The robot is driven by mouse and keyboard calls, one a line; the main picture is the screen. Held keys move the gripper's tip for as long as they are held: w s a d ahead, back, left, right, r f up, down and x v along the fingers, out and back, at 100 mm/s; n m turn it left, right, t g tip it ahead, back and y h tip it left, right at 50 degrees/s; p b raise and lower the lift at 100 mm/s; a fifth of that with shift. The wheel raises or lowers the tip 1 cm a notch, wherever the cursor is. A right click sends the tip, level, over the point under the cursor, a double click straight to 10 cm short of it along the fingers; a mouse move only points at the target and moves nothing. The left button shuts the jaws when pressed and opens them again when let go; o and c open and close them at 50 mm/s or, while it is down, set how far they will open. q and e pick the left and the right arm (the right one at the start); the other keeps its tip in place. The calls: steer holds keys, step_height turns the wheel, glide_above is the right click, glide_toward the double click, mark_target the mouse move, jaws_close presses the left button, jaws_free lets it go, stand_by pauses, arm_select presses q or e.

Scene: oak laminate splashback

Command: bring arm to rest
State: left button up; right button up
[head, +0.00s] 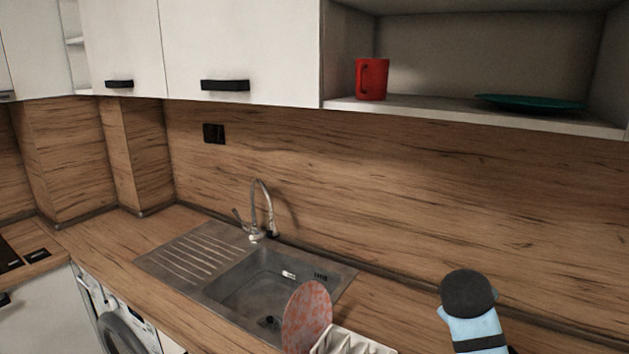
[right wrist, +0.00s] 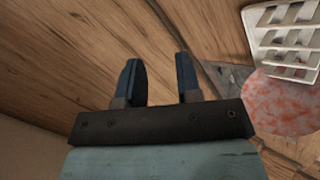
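My right gripper (right wrist: 159,80) shows in the right wrist view with its two dark fingers apart and nothing between them. Wooden surface lies beyond the fingertips. A light blue and black link of my arm (head: 472,310) rises at the lower right of the head view; no fingers show there. My left arm and gripper are in neither view.
A pinkish-red speckled plate (head: 307,318) stands upright at a white dish rack (head: 350,341), beside the steel sink (head: 225,268) with its tap (head: 263,208). Above, an open shelf (head: 440,108) holds a red mug (head: 371,79) and a green plate (head: 530,103).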

steer(key=s+f+m+g+y, duration=0.1)
steer(key=s+f+y, duration=0.2)
steer(key=s+f, duration=1.15)
steer(key=s+a+f+m+g+y, duration=0.1)
steer(key=s+f+y, duration=0.1)
steer(key=s, duration=0.7)
steer(key=s+a+f+m+g+y, duration=0.1)
steer(key=s+a+f+m, duration=0.1)
steer(key=s, duration=0.7)
steer(key=w+a+f+t+y, duration=0.1)
steer(key=w+a+f+t, duration=0.1)
steer(key=f, duration=0.2)
steer(key=w+a+f+t+y, duration=0.1)
steer(key=a+f+t, duration=0.1)
steer(key=f, duration=0.2)
steer(key=w+a+f+n+t, duration=0.1)
steer(key=w+a+f+t, duration=0.1)
steer(key=f, duration=0.3)
steer(key=shift+w+t+y, duration=0.35)
steer(key=shift+t+y, duration=0.05)
steer(key=shift+t, duration=0.1)
